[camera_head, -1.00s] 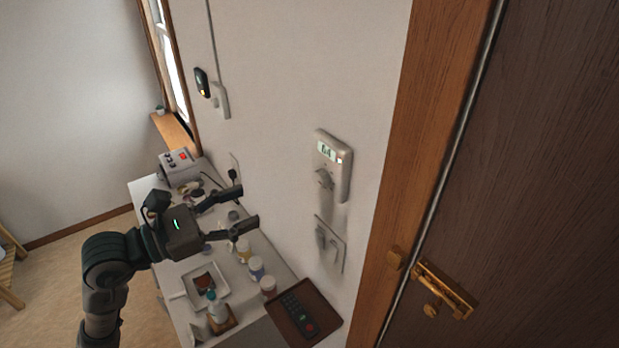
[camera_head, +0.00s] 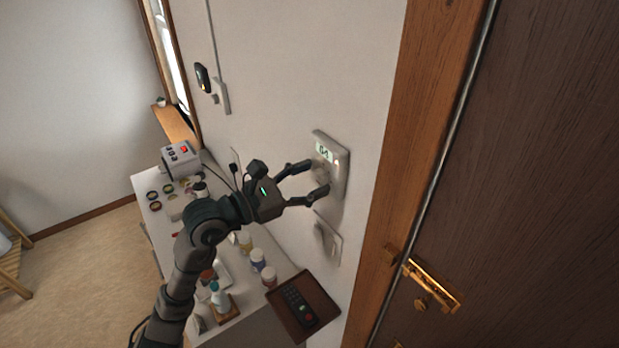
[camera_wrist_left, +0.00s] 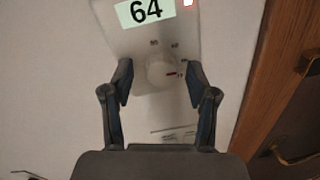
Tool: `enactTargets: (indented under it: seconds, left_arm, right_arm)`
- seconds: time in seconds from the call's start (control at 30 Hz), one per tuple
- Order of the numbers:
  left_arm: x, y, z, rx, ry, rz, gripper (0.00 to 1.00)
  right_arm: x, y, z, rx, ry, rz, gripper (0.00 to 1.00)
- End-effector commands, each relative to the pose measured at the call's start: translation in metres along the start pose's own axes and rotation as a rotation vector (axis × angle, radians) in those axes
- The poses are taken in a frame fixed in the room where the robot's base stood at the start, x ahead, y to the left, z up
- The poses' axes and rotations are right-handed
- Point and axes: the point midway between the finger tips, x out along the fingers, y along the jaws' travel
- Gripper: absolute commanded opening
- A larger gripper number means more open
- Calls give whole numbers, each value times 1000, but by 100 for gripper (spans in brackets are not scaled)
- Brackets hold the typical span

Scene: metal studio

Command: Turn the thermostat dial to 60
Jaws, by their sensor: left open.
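The thermostat (camera_head: 341,165) is a pale box on the wall with a green display that reads 64 in the left wrist view (camera_wrist_left: 143,11). I cannot tell how near the fingertips are to the thermostat's face. My right gripper is not in view.
A light switch plate (camera_head: 328,240) is on the wall below the thermostat. A wooden door frame (camera_head: 418,130) and a brass door latch (camera_head: 432,285) are to the right. A table with several bottles, a grey box (camera_head: 180,160) and a brown tray with a remote (camera_head: 297,305) is below.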

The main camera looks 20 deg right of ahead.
Motion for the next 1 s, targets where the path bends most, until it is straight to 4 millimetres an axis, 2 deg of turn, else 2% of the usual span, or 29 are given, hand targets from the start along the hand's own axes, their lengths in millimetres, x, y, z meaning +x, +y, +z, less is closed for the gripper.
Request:
enactTargets:
  seconds: [0.03,0.07,0.2,0.27,0.3,0.67,1.0]
  left_arm:
    - [0,0,0,0,0,0,58]
    - [0,0,0,0,0,0,54]
    - [1,0,0,0,0,-1,18]
    - [1,0,0,0,0,0,4]
    - [1,0,0,0,0,0,0]
    - [1,1,0,-50,-4,2,0]
    - [0,2,1,-284,-20,7,0]
  right_arm:
    - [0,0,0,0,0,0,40]
    - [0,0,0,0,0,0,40]
    - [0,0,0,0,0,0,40]
    - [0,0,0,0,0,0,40]
    - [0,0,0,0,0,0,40]
    - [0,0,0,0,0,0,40]
    - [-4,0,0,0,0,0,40]
